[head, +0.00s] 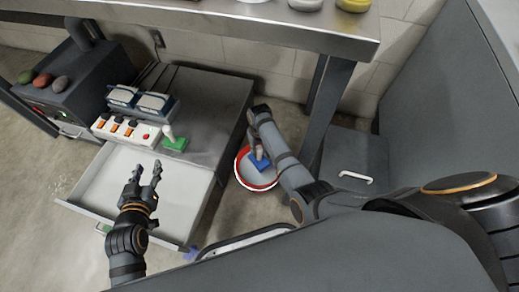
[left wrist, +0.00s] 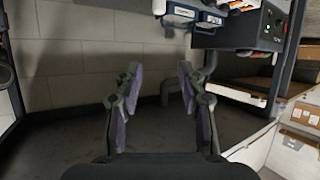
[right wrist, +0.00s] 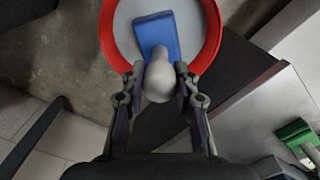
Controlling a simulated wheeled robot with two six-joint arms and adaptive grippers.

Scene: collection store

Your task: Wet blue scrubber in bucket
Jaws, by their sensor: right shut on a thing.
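The blue scrubber (right wrist: 158,36) has a flat blue head and a pale grey knob handle (right wrist: 160,80). My right gripper (right wrist: 160,84) is shut on that handle. The bucket (right wrist: 212,30) has a red rim and a pale inside; in the right wrist view the blue head shows within the rim's outline. In the head view the bucket (head: 241,178) stands on the floor, with the scrubber (head: 259,164) at its opening and my right gripper (head: 256,146) above it. Whether the head touches water is not clear. My left gripper (head: 144,170) is open and empty over the drawer.
An open drawer (head: 95,190) extends from a grey cabinet (head: 215,105) left of the bucket. A green scrubber (head: 175,144) sits on the cabinet beside a switch box (head: 125,130). A bench leg (head: 333,100) stands right of the bucket, under a metal bench (head: 230,25).

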